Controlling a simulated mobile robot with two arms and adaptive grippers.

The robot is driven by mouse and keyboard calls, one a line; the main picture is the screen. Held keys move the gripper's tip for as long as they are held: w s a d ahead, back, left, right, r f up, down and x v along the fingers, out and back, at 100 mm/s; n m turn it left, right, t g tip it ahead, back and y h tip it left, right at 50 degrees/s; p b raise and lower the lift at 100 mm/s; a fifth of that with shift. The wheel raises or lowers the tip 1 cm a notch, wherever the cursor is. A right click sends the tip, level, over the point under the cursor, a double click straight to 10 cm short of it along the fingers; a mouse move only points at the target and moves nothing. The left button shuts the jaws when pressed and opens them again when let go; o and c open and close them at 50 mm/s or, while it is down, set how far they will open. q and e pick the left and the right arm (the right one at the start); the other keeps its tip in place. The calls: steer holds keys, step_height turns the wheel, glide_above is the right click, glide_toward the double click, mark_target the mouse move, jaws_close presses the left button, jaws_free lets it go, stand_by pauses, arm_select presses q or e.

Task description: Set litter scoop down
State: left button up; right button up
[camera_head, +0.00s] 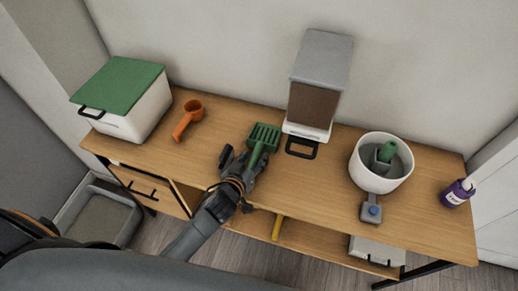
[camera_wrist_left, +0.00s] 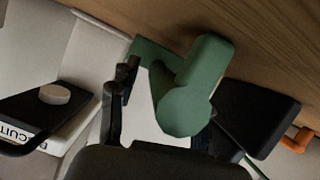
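The green litter scoop (camera_head: 264,135) is at the middle of the wooden table (camera_head: 330,180), slotted head toward the wall. Its thick green handle (camera_wrist_left: 190,90) fills the middle of the left wrist view, close to the wood. My left gripper (camera_head: 245,160) is around the handle, with its black fingers spread apart on either side. In the wrist view a gap shows between the handle and the left finger. Whether the scoop fully touches the tabletop is hard to tell. My right gripper is not in view.
A grey-lidded dispenser (camera_head: 322,70) stands behind the scoop. A green-lidded white bin (camera_head: 140,110) and orange scoop (camera_head: 187,119) are left. A white fountain bowl (camera_head: 362,170) and purple bottle (camera_head: 457,193) are right. Bare wood separates the scoop from the bowl.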

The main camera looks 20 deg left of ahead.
arm_select(q)
jaws_close()
steer(key=shift+r, duration=0.1)
steer(key=s+a+r, duration=0.2)
steer(key=r, duration=0.9)
steer(key=s+a+r+n+y+p, duration=0.1)
steer(key=s+a+r, duration=0.1)
steer(key=r, duration=1)
steer(key=shift+s, duration=0.65)
steer(key=shift+d+r, duration=0.1)
